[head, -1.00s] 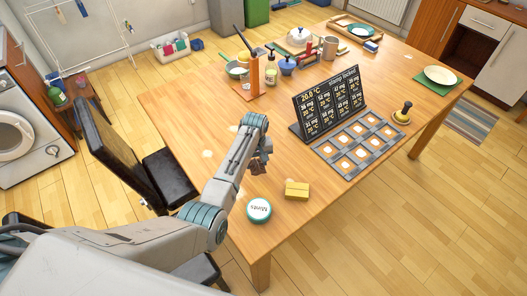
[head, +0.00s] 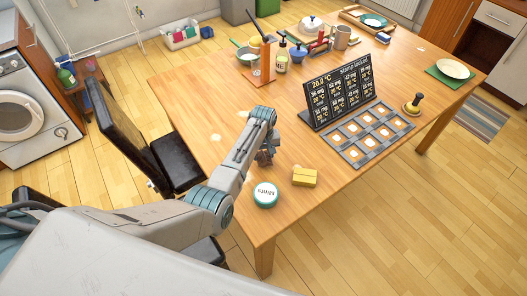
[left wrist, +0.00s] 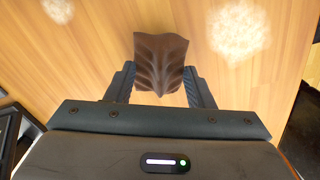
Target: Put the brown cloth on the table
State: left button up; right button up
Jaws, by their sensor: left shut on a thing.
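The brown cloth (left wrist: 160,62) is bunched up with folds between the fingers of my left gripper (left wrist: 160,88) in the left wrist view. The gripper is shut on it, and the cloth's end sticks out past the fingertips over the wooden table (left wrist: 95,60). In the head view my left gripper (head: 266,157) is over the near left part of the table (head: 205,105), left of the yellow block. The cloth is hidden there behind the gripper. I cannot tell whether the cloth touches the table. My right gripper is not in view.
A dark display board (head: 340,98) and a grey compartment tray (head: 368,136) are to the right. A black chair (head: 175,160) stands at the left edge. Bare table lies left of the gripper.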

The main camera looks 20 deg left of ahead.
pick_arm(q)
jog(key=shift+f, duration=0.45)
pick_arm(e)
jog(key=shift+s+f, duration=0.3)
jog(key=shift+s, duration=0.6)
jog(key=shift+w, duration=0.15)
pick_arm(q)
jog(key=shift+f, duration=0.1)
jog(key=shift+f+b, duration=0.5)
jog(key=shift+f, duration=0.15)
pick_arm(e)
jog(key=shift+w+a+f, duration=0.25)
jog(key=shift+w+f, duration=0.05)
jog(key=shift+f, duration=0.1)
pick_arm(q)
jog(key=shift+f, duration=0.2)
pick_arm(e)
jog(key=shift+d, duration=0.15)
pick_arm(q)
jog(key=o, duration=1)
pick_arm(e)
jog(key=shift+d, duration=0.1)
pick_arm(q)
jog(key=shift+o, duration=0.2)
